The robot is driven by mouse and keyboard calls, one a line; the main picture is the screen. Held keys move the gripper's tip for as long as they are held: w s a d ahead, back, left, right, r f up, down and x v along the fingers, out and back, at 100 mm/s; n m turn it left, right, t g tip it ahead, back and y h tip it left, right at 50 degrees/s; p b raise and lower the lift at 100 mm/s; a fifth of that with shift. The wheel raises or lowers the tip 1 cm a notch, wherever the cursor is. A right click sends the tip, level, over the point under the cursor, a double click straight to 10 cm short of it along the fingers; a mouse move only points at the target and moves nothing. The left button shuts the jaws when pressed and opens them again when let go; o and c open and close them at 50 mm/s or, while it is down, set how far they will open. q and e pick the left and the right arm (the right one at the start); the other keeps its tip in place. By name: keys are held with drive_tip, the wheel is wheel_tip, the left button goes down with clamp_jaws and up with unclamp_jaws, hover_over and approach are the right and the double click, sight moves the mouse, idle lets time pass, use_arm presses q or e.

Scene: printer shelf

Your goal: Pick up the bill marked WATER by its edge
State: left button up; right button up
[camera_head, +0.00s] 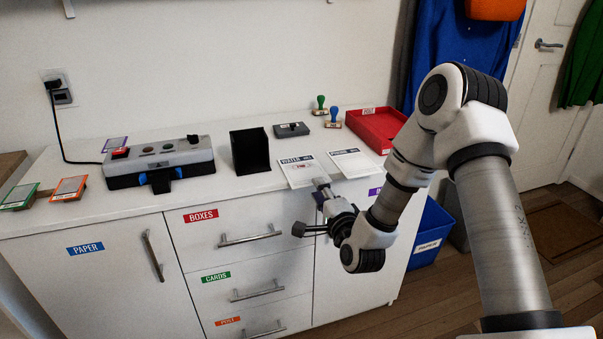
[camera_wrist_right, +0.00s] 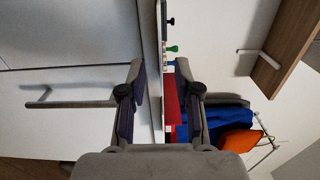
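The bill marked WATER (camera_head: 296,172) is a white sheet with a dark header, lying flat on the white counter at its front edge. My right gripper (camera_head: 312,208) is at that edge. One finger shows over the bill's near right part and the other lower, in front of the cabinet. In the right wrist view the gripper (camera_wrist_right: 159,75) is open, its fingers apart on either side of the edge-on counter (camera_wrist_right: 151,60). I cannot tell the bill apart there, nor whether a finger touches it. My left gripper is out of view.
A second bill (camera_head: 353,163) lies right of the WATER one. Behind are a black box (camera_head: 250,151), a stamp pad (camera_head: 291,130), two stamps (camera_head: 333,118) and a red tray (camera_head: 375,130). A grey device (camera_head: 160,162) stands left. Drawer handles (camera_head: 250,237) protrude below.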

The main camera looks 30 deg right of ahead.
sight(303, 170)
drive_tip(key=x, duration=0.3)
drive_tip(key=shift+w+d, duration=0.25)
drive_tip(key=shift+w, duration=0.1)
clamp_jaws()
drive_tip(key=shift+r, duration=0.15)
